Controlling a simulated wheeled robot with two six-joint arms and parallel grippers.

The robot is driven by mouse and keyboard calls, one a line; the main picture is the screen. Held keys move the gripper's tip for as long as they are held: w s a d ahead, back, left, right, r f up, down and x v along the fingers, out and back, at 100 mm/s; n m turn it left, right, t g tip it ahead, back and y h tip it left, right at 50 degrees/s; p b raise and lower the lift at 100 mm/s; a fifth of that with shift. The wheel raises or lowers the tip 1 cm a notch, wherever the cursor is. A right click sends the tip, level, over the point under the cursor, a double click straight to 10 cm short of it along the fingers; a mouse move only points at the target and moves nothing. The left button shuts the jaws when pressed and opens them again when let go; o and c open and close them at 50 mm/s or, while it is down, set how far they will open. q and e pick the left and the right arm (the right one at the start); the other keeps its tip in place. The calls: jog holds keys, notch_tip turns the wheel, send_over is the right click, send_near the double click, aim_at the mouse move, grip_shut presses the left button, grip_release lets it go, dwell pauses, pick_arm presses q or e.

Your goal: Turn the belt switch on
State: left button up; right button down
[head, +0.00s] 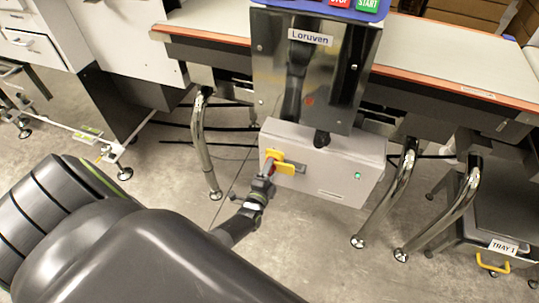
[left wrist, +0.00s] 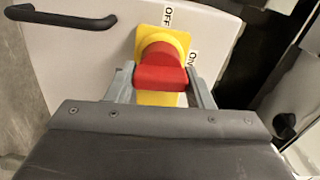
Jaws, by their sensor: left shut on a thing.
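The belt switch is a red knob (head: 268,167) on a yellow plate (head: 286,169), at the left of a grey box under the machine. In the left wrist view the red knob (left wrist: 161,68) sits between my gripper's two fingers, in front of the yellow plate (left wrist: 158,37). An OFF label (left wrist: 168,14) is above the plate and an ON label (left wrist: 192,58) is at its right. My left gripper (left wrist: 161,82) is shut on the knob. The fingers partly hide the knob and plate, so I cannot tell its exact setting. My right gripper is not in view.
The grey box (head: 338,172) bears a small green lamp (head: 358,175). Above it is a steel cabinet (head: 312,70) with STOP and START buttons. Curved metal legs (head: 204,140) stand beside it. A black handle (left wrist: 62,16) shows in the left wrist view.

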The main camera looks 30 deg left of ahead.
pick_arm(q)
jog(key=shift+m, duration=0.7)
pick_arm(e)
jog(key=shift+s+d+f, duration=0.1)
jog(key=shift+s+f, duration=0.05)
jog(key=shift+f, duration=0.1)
pick_arm(q)
jog(key=o, duration=1.4)
jog(key=shift+s, duration=0.15)
jog(key=p+v, duration=0.2)
jog(key=v, duration=1.5)
jog(key=shift+d+p, duration=0.15)
jog(key=shift+p, duration=0.25)
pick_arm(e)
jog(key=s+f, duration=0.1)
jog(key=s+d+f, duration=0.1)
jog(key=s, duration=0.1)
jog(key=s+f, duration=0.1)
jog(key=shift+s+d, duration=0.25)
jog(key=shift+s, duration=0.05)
